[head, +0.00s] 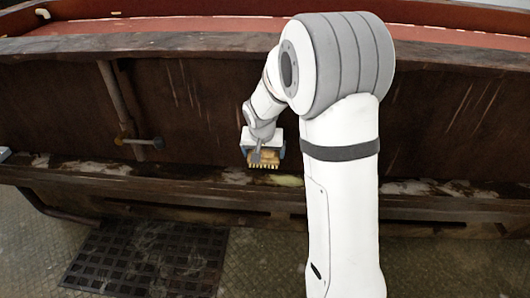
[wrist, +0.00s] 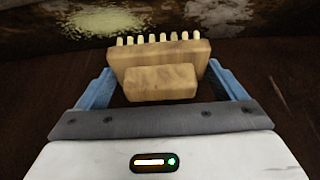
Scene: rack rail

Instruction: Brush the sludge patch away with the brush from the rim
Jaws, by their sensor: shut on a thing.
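My gripper (head: 263,151) is shut on the brush (head: 265,160), a pale wooden block with a row of light bristles. In the wrist view the brush (wrist: 158,60) sits between the blue fingers of my gripper (wrist: 160,82), bristles pointing away from me. The sludge patch (head: 289,181) is a yellow-green smear on the dark ledge, just right of and below the brush in the head view. In the wrist view the sludge patch (wrist: 104,22) lies beyond the bristles, at the upper left. A gap seems to show between bristles and patch; contact cannot be told for certain.
The dark ledge (head: 190,181) runs across below a brown wall and carries several whitish patches, one (wrist: 222,9) at the upper right in the wrist view. A pipe with a valve (head: 125,141) stands at left. A dark grate (head: 150,262) lies on the floor. My arm hides part of the ledge.

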